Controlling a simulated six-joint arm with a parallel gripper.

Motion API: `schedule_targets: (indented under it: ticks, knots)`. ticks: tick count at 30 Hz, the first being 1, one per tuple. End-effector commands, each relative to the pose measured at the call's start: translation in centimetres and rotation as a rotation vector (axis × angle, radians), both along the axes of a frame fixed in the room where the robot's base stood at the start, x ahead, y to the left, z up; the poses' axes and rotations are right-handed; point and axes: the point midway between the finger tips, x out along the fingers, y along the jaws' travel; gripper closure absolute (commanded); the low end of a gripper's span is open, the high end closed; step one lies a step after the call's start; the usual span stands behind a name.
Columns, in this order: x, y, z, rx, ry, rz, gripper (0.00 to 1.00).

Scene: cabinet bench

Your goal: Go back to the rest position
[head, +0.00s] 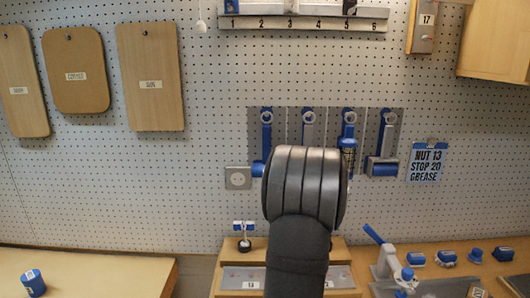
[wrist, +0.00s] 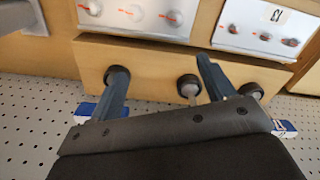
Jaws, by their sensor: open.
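I cannot tell whether a finger touches the wood. In the head view my dark arm stands upright in the middle, in front of the pegboard, and hides the gripper.
Blue tools (head: 266,131) hang on a grey panel behind my arm. A wooden unit (head: 228,273) stands below it. A blue-handled clamp (head: 385,250) and several blue-topped items are at right. A blue can (head: 33,283) stands on the left bench (head: 100,275), otherwise mostly clear.

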Motion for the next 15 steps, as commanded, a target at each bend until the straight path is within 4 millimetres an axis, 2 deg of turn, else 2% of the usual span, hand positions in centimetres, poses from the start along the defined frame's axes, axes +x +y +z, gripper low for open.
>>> schedule_targets:
  ticks: [1,6,15]
  knots:
    - [0.2,1.0,-0.2,0.0,0.0,0.019,0.25]
    - [0.5,3.0,-0.5,0.0,0.0,0.059,0.25]
    - [0.6,4.0,-0.7,0.0,0.0,0.08,0.25]
